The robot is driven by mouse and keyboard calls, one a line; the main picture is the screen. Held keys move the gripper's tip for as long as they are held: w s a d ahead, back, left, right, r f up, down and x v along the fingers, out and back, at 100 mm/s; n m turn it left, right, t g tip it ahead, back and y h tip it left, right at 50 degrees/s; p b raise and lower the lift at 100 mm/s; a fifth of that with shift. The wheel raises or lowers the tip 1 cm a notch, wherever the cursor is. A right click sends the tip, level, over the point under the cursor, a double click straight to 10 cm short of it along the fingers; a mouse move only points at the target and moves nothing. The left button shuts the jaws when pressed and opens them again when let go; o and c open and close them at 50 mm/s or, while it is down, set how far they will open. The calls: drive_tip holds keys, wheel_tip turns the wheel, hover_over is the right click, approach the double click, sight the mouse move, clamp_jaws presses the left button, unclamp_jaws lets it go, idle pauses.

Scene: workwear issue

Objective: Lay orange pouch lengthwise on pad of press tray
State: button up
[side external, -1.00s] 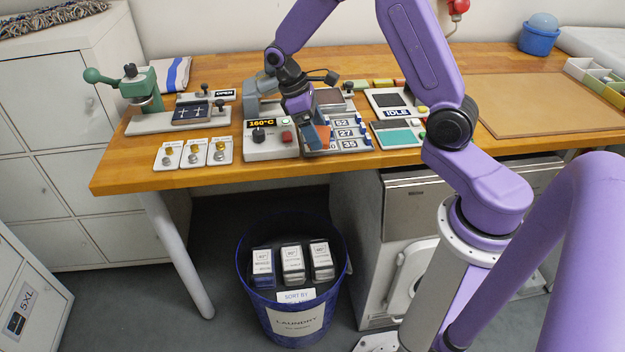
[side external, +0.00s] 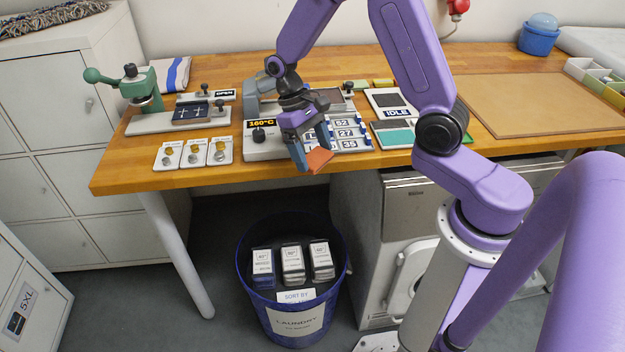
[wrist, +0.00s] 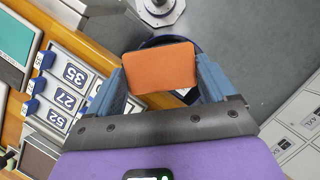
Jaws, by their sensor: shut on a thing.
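The orange pouch (side external: 319,161) is a small flat rectangle. My gripper (side external: 314,156) is shut on it and holds it in the air by the table's front edge. In the wrist view the pouch (wrist: 160,68) spans crosswise between the two blue fingers, over the floor side of the edge. The press unit (side external: 262,148), with a 160°C display, stands behind and left of my gripper. A dark flat pad (side external: 335,101) lies at the back of this unit, partly hidden by my wrist; I cannot tell for sure that it is the tray's pad.
Number labels 52, 27 and 35 (side external: 345,134) sit right of my gripper. An IDLE unit (side external: 392,112) with a teal panel (side external: 394,137) is further right. A green hand press (side external: 150,90) stands left. A blue laundry bin (side external: 293,322) is on the floor below. The brown mat (side external: 535,102) is bare.

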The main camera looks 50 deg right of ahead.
idle(0.4)
drive_tip(key=w+d+r+n+h, duration=0.1)
drive_tip(key=w+d+n, duration=0.1)
drive_tip(key=d+n, duration=0.1)
drive_tip(key=w+d+r+n+t+h, duration=0.1)
drive_tip(key=w+d+n, duration=0.1)
drive_tip(key=d+n, duration=0.2)
drive_tip(key=w+d+r+n+h, duration=0.1)
drive_tip(key=w+d+n, duration=0.1)
drive_tip(key=d+n, duration=0.2)
drive_tip(key=shift+d+r+t+h, duration=0.25)
drive_tip(key=shift+d+t+h, duration=0.15)
drive_tip(key=shift+d, duration=0.7)
drive_tip(key=w+d+r+n+t, duration=0.2)
drive_tip(key=d+r+n+t, duration=0.3)
drive_tip(key=d+n, duration=0.75)
drive_tip(key=shift+m+g, duration=0.3)
drive_tip(key=shift+m, duration=0.15)
drive_tip(key=w+d+f, duration=0.2)
drive_tip(key=w+d, duration=0.1)
drive_tip(key=w, duration=0.1)
drive_tip(key=w+d+f, duration=0.6)
drive_tip(key=w, duration=0.1)
drive_tip(key=shift+w, duration=0.35)
drive_tip(key=shift+w+d+f, duration=0.15)
drive_tip(key=shift+w+f, duration=0.05)
drive_tip(key=shift+f, duration=1.7)
drive_tip(key=shift+f, duration=0.15)
